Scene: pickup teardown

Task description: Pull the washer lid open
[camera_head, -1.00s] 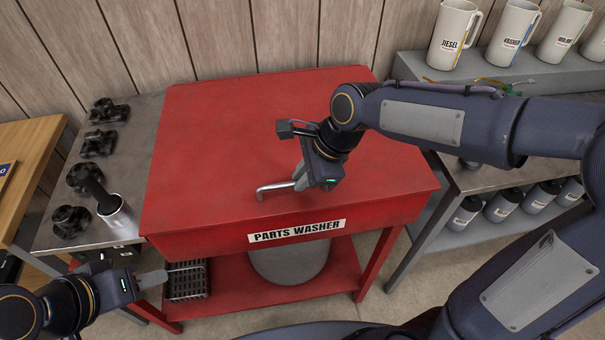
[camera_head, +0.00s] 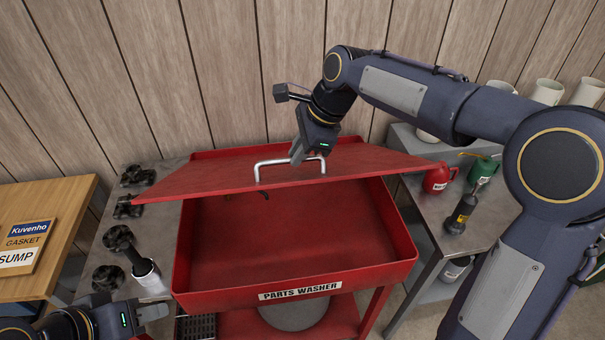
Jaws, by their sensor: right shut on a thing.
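The red washer lid (camera_head: 215,181) is tilted up, hinged at the back of the red parts washer (camera_head: 290,289). The tub below shows open, with a red floor and a small dark item near its back. The silver handle (camera_head: 262,164) stands on the lid's front edge. My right gripper (camera_head: 297,158) is shut on the handle, around its middle or upper part. My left gripper (camera_head: 158,307) is at the lower left, near the washer's front left corner, away from the lid. Whether its jaws are open cannot be made out.
A wooden table (camera_head: 60,225) with a sign is further left.

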